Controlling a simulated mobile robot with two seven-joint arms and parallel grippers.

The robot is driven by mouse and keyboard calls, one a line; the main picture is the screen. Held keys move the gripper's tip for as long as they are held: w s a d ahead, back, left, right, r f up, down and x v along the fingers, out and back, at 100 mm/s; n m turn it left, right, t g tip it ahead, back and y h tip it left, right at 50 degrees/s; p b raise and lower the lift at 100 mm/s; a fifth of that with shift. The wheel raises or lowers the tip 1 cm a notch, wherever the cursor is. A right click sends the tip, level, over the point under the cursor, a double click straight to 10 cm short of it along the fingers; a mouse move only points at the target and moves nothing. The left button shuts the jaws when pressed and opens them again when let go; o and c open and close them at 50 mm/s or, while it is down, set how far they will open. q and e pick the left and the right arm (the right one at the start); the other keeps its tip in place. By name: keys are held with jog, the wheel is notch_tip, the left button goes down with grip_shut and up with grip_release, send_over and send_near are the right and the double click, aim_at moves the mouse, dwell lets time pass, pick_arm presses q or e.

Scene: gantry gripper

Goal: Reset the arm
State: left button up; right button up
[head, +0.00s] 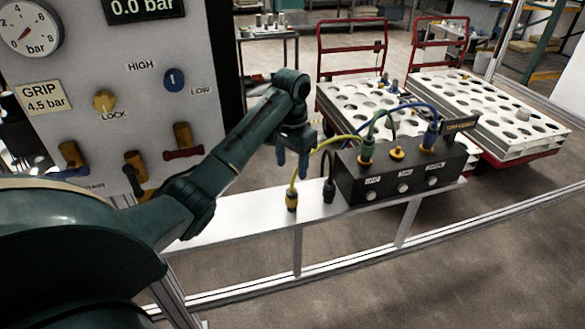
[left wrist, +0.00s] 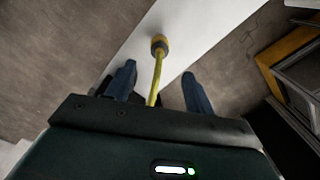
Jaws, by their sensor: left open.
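My left arm reaches in from the left in the head view, and its dark green links bend down at the wrist. My left gripper (head: 292,162) points down above the white beam (head: 245,222), its two blue fingers apart. In the left wrist view the blue fingers stand apart, with a yellow cable (left wrist: 156,82) showing between them. The yellow-and-dark plug (head: 291,198) on that cable is on the beam below the fingers, apart from them. It also shows in the left wrist view (left wrist: 159,42). My right gripper is not in view.
A black box (head: 400,182) with green, yellow and blue connectors sits on the beam's right part. A black plug (head: 329,190) stands beside it. A panel (head: 120,95) with gauge, LOCK knob and valve handles is at left. Carts with white perforated trays (head: 510,125) stand behind.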

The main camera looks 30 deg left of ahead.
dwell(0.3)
pick_arm(q)
jog(key=s+d+f+m+t, duration=0.1)
jog(key=s+d+f, duration=0.9)
jog(key=s+f, duration=0.35)
jog(key=s+d+r+n+t, duration=0.1)
jog(key=s+d+r+t, duration=0.15)
jog(key=s, duration=1.35)
jog(key=w+d+f+t+h, duration=0.1)
jog(key=w+d+f+t, duration=0.1)
jog(key=f, duration=0.3)
jog(key=w+d+f+t+h, duration=0.1)
jog(key=w+d+f+t, duration=0.2)
jog(key=f, duration=0.3)
jog(key=shift+d+m+t+h, duration=0.4)
jog(key=shift+d+t, duration=0.2)
jog(key=shift+t, duration=0.05)
